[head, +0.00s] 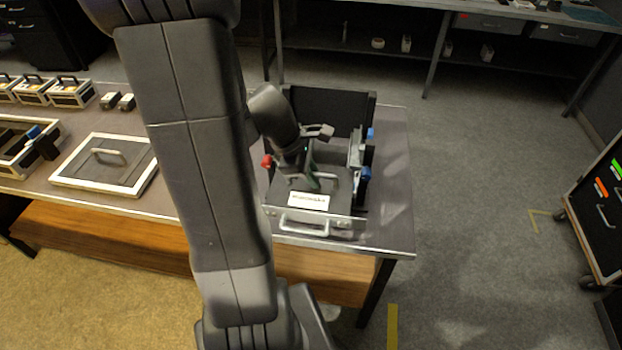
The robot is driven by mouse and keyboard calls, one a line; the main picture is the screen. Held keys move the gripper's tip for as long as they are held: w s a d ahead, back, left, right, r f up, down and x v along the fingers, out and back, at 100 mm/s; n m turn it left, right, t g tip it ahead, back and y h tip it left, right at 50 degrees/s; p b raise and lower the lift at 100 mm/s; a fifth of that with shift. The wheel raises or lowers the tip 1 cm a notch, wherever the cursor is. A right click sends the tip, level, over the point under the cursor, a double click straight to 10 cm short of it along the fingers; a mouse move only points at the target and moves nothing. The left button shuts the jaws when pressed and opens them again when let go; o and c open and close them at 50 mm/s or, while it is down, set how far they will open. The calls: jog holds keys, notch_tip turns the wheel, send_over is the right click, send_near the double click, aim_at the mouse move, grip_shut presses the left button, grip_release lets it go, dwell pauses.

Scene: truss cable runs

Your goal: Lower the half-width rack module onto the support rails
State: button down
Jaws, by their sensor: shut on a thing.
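The half-width rack module (288,194) is a dark box with a white label on top and a light handle. It sits within the black rack (330,108) on the right end of the bench. My gripper (317,181) points down at the module's top and is shut on it, at the handle by the label. My arm and wrist cover the left side of the rack. The support rails under the module are hidden, so I cannot tell whether it touches them.
A red knob (266,161) is left of the module, and blue knobs (365,173) are on the right. A silver front handle (305,225) is near the bench's front edge. A framed lid (106,163) and several small cases (70,92) lie left.

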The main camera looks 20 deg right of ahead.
jog(key=w+d+p, duration=0.1)
jog(key=w+d, duration=0.3)
jog(key=w, duration=0.3)
jog(key=shift+d+p, duration=0.15)
jog(key=shift+p, duration=0.15)
dwell(0.3)
jog(key=shift+s+f, duration=0.2)
jog(key=shift+f, duration=0.05)
dwell(0.9)
jog(key=c, duration=1.4)
grip_release()
jog(key=shift+o, duration=0.2)
jog(key=v, duration=1.3)
jog(key=shift+a+r, duration=0.2)
jog(key=shift+r, duration=0.15)
jog(key=x, duration=1.3)
jog(key=shift+d+f, duration=0.15)
jog(key=shift+f, duration=0.05)
